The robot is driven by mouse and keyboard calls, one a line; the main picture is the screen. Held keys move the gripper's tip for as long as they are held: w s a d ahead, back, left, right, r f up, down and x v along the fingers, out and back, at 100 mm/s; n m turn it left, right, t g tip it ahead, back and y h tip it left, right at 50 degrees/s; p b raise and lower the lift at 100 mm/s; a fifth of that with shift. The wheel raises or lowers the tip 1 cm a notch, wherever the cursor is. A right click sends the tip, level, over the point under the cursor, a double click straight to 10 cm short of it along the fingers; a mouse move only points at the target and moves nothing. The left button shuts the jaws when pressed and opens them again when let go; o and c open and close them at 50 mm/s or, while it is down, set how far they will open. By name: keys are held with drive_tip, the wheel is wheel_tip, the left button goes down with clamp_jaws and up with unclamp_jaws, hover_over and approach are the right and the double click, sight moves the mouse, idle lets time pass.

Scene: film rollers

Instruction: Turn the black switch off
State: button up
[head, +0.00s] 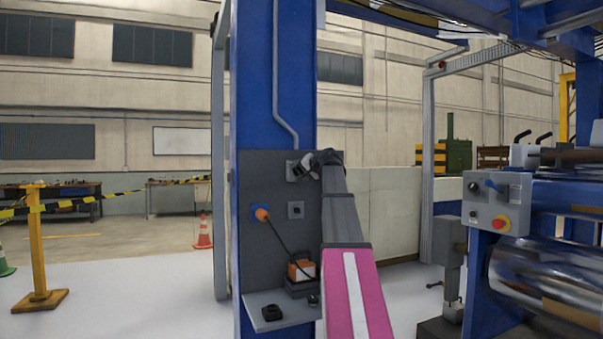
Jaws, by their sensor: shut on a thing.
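A dark grey panel (262,180) is fixed to the blue column. Near its top is a small grey switch box (291,172). My arm reaches up from the bottom, and my gripper (308,170) is at the right side of this box, shut on the black switch. The switch itself is mostly hidden by the fingers, so its position cannot be read. A second grey box (296,209) with a small dark centre sits lower on the panel, apart from my gripper.
An orange plug (262,214) on the panel's left has a black cable hanging to an orange device (301,270) on a grey shelf (290,316). Small black items lie there too. A roller machine with a control box (497,202) stands right. Open floor lies left.

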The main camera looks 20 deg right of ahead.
idle(0.6)
drive_tip(key=o, duration=0.9)
drive_tip(key=shift+s, duration=0.1)
drive_tip(key=v, duration=1)
drive_tip(key=shift+s+r, duration=0.15)
drive_tip(key=shift+s, duration=0.2)
drive_tip(key=shift+d, duration=0.1)
